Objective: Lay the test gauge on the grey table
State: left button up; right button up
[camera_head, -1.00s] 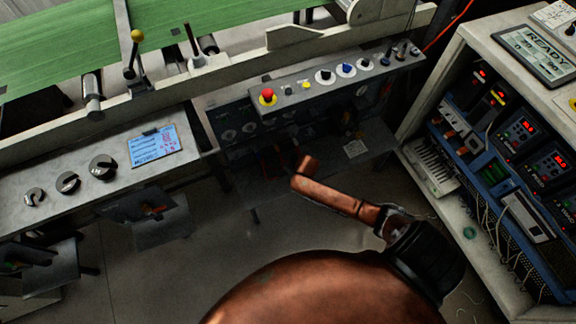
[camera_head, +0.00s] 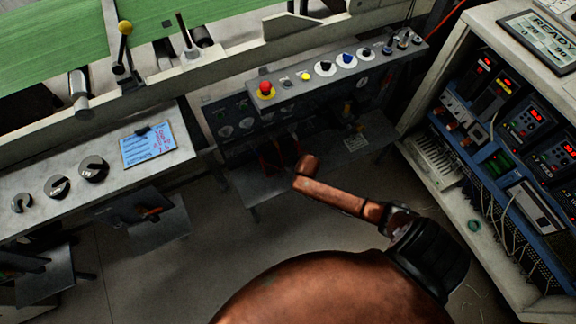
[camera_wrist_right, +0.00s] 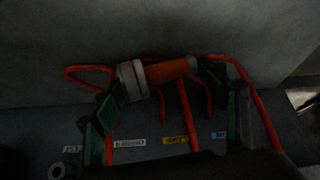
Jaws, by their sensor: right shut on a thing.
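In the right wrist view, an orange cylinder with a pale grey collar (camera_wrist_right: 165,72) lies across my right gripper (camera_wrist_right: 160,76), between its dark green fingers. It looks like the test gauge, and the gripper is shut on it. Red wire-like loops (camera_wrist_right: 245,75) surround it; I cannot tell what they belong to. In the head view, a low grey table (camera_head: 255,190) stands under the button panel. My right gripper and the gauge cannot be made out clearly there. My left gripper is in neither view.
A button panel (camera_head: 340,68) with a red button overhangs the low table. A grey bench (camera_head: 115,165) with knobs and a blue sheet is at left. A cabinet (camera_head: 432,165) of electronics is at right. Small labels (camera_wrist_right: 176,140) show in the wrist view. Floor is open at lower left.

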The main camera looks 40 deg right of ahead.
dwell(0.3)
jog(key=o, duration=1.3)
jog(key=v, duration=1.1)
jog(key=shift+s+r, duration=0.25)
jog(key=shift+r, duration=0.1)
